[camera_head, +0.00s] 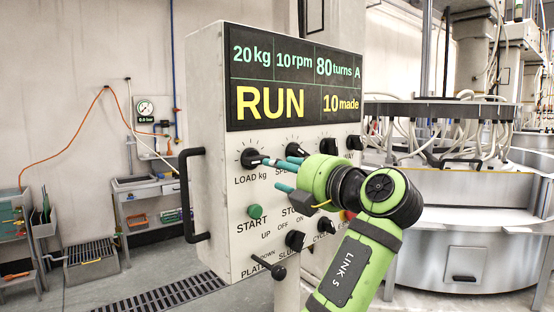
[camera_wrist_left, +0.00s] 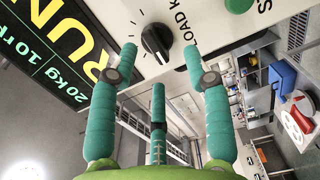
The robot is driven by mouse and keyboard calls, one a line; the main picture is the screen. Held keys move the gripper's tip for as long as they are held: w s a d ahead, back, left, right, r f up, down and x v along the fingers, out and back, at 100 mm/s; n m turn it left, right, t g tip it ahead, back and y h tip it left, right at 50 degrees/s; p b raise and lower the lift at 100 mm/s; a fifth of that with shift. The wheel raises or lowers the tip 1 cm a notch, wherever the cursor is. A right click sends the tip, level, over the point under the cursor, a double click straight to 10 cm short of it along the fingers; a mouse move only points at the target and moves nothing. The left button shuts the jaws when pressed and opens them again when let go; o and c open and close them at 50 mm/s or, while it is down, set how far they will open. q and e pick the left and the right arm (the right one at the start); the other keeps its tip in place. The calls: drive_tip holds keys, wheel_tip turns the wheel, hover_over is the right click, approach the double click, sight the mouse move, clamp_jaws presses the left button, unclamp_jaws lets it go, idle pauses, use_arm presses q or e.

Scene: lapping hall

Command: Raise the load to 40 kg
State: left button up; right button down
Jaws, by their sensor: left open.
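The control panel (camera_head: 225,200) faces me, with a display (camera_head: 295,80) reading 20 kg, 10 rpm, 80 turns A, RUN and 10 made. The black LOAD kg knob (camera_head: 251,157) sits at the panel's upper left, below the display. It also shows in the left wrist view (camera_wrist_left: 156,42), with a white pointer line and tick marks around it. My left gripper (camera_head: 272,170) is open, its teal fingers pointing at the knob from the right. In the left wrist view two fingertips lie on either side of the knob, and I cannot tell whether they touch it. My right gripper is not in view.
A green START button (camera_head: 254,211) is below the LOAD knob. More knobs (camera_head: 295,147) stand along the row to its right, partly behind my gripper. A black lever (camera_head: 270,266) sticks out at the bottom and a black handle (camera_head: 190,195) at the left. A large machine (camera_head: 470,240) stands right.

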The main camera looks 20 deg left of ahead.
sight(262, 158)
use_arm(q)
drive_tip(key=shift+n, duration=0.3)
drive_tip(key=w+a+p, duration=0.1)
drive_tip(key=w+a+r+p, duration=0.1)
drive_tip(key=a, duration=0.1)
drive_tip(key=w+a+p, duration=0.1)
drive_tip(key=a, duration=0.1)
drive_tip(key=shift+r, duration=0.3)
drive_tip(key=shift+w+a+f, duration=0.15)
drive_tip(key=shift+w+a, duration=0.2)
drive_tip(key=shift+w, duration=0.15)
clamp_jaws()
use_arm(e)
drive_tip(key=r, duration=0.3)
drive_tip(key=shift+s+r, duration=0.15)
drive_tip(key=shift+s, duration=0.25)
